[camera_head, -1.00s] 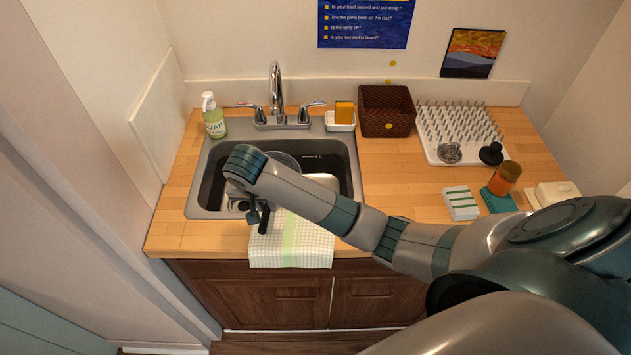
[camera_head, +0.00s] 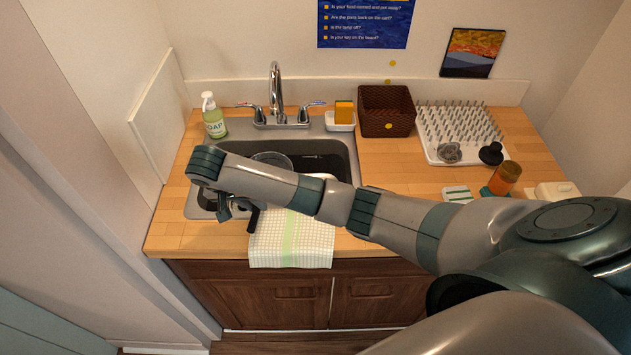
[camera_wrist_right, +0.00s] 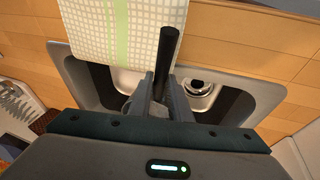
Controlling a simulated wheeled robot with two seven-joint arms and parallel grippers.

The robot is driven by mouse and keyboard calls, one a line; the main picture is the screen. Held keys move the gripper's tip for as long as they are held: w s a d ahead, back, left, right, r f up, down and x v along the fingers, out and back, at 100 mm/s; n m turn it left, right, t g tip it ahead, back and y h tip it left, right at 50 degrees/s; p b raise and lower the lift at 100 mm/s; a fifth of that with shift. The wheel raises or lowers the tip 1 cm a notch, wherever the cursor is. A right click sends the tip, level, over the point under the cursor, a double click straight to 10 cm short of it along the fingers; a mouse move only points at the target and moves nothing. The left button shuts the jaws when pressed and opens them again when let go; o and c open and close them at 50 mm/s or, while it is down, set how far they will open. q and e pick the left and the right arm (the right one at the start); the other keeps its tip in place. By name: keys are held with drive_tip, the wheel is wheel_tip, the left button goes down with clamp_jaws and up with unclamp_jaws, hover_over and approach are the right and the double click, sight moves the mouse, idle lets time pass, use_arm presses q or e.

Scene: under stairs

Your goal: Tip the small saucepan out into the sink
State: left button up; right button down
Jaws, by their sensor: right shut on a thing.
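The small saucepan shows in the head view as a dark round rim (camera_head: 271,159) above my right forearm, over the sink basin. Its black handle (camera_head: 254,219) points toward the front counter edge. My right gripper (camera_head: 236,208) is over the front left of the sink (camera_head: 198,213), shut on the handle. In the right wrist view the handle (camera_wrist_right: 167,48) rises between the fingers of my right gripper (camera_wrist_right: 160,84). My arm hides most of the pan, so its contents and exact tilt cannot be told. The sink drain (camera_wrist_right: 198,84) shows beside the fingers. My left gripper is not in view.
A checked towel (camera_head: 290,245) hangs over the front edge. The faucet (camera_head: 276,90), soap bottle (camera_head: 213,118) and sponge dish (camera_head: 340,122) stand behind the sink. A brown basket (camera_head: 387,108) and drying rack (camera_head: 455,128) are to the right. A wall is close on the left.

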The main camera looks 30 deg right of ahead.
drive_tip(key=shift+w+a+r, duration=0.1)
drive_tip(key=shift+w+r, duration=0.1)
drive_tip(key=shift+r, duration=0.5)
drive_tip(key=shift+s+r, duration=0.15)
drive_tip(key=shift+r, duration=1.2)
